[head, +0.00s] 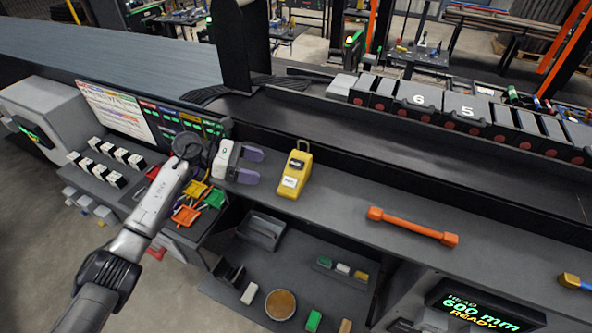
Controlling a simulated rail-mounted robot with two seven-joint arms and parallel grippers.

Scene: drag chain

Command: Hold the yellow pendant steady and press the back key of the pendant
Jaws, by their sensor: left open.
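The yellow pendant (295,172) lies on the dark grey ledge near the middle of the head view. It has a dark label or screen near its top and a white patch lower down. Which of its keys is the back key is too small to tell. My left gripper (252,166) is just left of the pendant, its two purple fingers spread apart and pointing right toward it. The fingers are empty and a small gap separates them from the pendant. My right gripper is not in view.
An orange bar (412,226) lies on the ledge to the right. A shelf below holds a grey bin (262,230), a round brown-topped item (280,304) and small blocks. Orange, yellow and green pieces lie under my left arm. The ledge between pendant and bar is clear.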

